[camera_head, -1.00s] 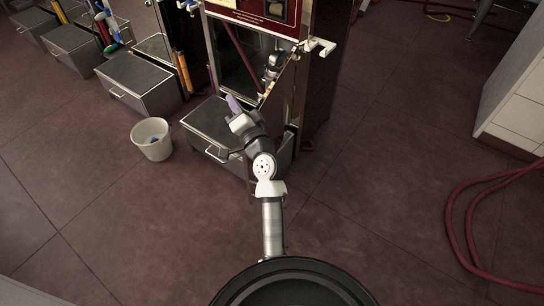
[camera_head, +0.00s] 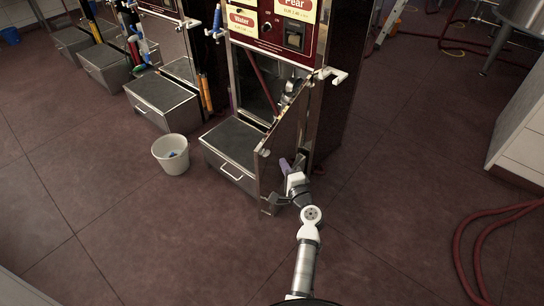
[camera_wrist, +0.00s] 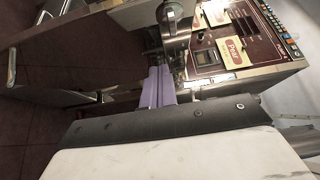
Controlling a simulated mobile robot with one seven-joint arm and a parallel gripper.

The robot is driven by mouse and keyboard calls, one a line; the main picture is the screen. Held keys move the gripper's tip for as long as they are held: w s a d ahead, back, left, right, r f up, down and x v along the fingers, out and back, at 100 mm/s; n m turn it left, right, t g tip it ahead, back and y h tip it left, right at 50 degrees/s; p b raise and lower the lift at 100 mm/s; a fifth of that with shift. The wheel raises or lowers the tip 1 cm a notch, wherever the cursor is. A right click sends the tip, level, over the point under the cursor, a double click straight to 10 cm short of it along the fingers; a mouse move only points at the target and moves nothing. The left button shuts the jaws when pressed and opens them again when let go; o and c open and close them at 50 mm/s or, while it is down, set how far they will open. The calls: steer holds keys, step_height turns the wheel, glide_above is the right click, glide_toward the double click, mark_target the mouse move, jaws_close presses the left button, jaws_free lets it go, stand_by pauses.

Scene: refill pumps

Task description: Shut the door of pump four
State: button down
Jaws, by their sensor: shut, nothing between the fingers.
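The door of pump four (camera_head: 286,128) stands open in the head view. It is an upright, shiny panel swung out toward me, its free edge in front of the drawer. My gripper (camera_head: 284,164) is to the right of this panel, low down, its purple fingers shut and empty. I cannot tell whether they touch the door. In the wrist view the shut fingers (camera_wrist: 158,85) point toward the pump front, and a dark panel, likely the door (camera_wrist: 60,68), lies to their left. The pump's front panel with a Pear label (camera_wrist: 236,51) is at the upper right there.
A drawer box (camera_head: 233,143) sits under the pump, left of the door. A pale bucket (camera_head: 171,155) stands on the floor further left. A white bracket (camera_head: 332,74) sticks out near the pump's top right. A red hose (camera_head: 459,240) lies at right; floor between is clear.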

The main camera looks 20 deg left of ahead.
steer(key=shift+w+a+p, duration=0.2)
steer(key=shift+w+a, duration=0.1)
steer(key=shift+a, duration=0.55)
steer(key=shift+w+a+p, duration=0.25)
steer(key=shift+w+a, duration=0.05)
steer(key=shift+a, duration=0.55)
steer(key=shift+w+a+p, duration=0.2)
steer(key=shift+w+a, duration=0.1)
steer(key=shift+a, duration=0.55)
